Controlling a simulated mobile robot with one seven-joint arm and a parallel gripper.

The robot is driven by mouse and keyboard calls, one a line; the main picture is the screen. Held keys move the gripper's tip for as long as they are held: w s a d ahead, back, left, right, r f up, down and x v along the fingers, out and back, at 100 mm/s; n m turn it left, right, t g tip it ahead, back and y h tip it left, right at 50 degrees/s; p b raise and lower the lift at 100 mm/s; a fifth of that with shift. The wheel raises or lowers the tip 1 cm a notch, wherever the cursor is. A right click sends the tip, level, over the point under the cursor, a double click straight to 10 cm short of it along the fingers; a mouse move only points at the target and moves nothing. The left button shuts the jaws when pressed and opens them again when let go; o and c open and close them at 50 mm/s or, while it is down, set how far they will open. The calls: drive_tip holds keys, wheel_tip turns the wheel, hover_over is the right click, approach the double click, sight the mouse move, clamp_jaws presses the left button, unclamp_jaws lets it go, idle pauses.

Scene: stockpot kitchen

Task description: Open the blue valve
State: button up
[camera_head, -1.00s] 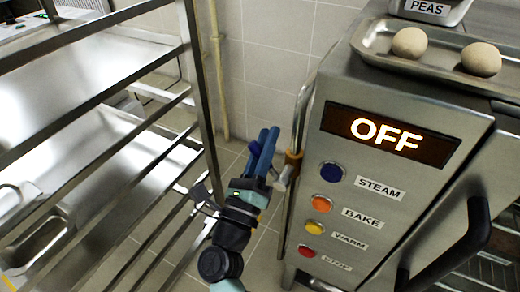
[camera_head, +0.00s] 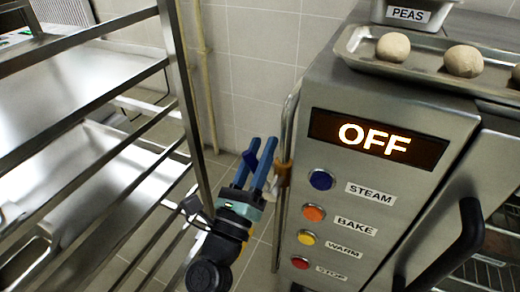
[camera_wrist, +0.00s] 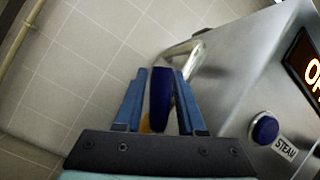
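My gripper (camera_head: 262,143) is beside the left side of the steel oven. Its two blue fingers are apart, one on each side of the dark blue valve handle (camera_wrist: 160,98). In the wrist view, the handle stands between the fingers (camera_wrist: 160,72) with narrow gaps; I cannot tell if either finger touches it. In the head view, part of the handle (camera_head: 250,160) shows between the fingers. A brass-orange fitting (camera_head: 284,172) sits on the steel pipe (camera_head: 289,125) just right of the gripper. The valve's base is mostly hidden.
The oven panel (camera_head: 345,205) has an OFF display (camera_head: 378,138) and several coloured buttons, including the blue STEAM button (camera_head: 321,180). A tray (camera_head: 430,70) with dough balls is on top. A steel rack (camera_head: 182,95) stands close on the left. Tiled wall is behind.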

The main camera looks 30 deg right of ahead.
drive_tip(key=shift+o, duration=0.6)
drive_tip(key=p+v, duration=0.2)
drive_tip(key=v, duration=1.1)
